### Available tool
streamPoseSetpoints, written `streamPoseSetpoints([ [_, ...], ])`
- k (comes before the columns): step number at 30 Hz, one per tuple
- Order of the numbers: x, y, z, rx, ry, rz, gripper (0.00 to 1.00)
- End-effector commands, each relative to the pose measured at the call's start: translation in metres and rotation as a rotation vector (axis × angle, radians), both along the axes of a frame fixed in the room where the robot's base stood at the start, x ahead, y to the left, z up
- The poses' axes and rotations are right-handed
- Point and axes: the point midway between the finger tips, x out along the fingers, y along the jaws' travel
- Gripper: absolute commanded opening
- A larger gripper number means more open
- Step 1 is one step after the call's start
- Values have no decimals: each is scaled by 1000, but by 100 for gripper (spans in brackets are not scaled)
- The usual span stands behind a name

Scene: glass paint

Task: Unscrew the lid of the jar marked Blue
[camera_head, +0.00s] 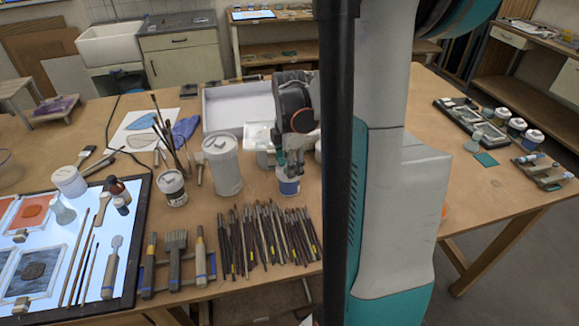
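A small white jar with a blue band (289,187) stands on the table near the middle of the view. Its lettering is too small to read, so I cannot confirm that it is the jar marked Blue. My gripper (290,170) points down right at the top of this jar, with its fingers at lid height. The fingers and arm hide most of the lid. I cannot tell whether the fingers touch the lid or are closed on it.
A tall white canister (222,168) and a brush-filled jar (172,188) stand to the left. Many brushes (268,236) lie in front. A white open box (238,108) is behind. Several small jars (516,127) stand far right. My arm blocks the centre right.

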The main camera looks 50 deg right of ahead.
Motion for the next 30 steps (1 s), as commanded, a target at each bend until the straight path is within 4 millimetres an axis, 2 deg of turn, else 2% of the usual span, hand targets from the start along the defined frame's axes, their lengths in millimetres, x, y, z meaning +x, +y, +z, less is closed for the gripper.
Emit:
streamPoseSetpoints([
  [4,0,0,-1,0,0,75,6],
  [13,0,0,-1,0,0,88,6],
  [17,0,0,-1,0,0,178,6],
  [18,0,0,-1,0,0,173,1],
  [30,0,0,8,-1,-1,170,0],
])
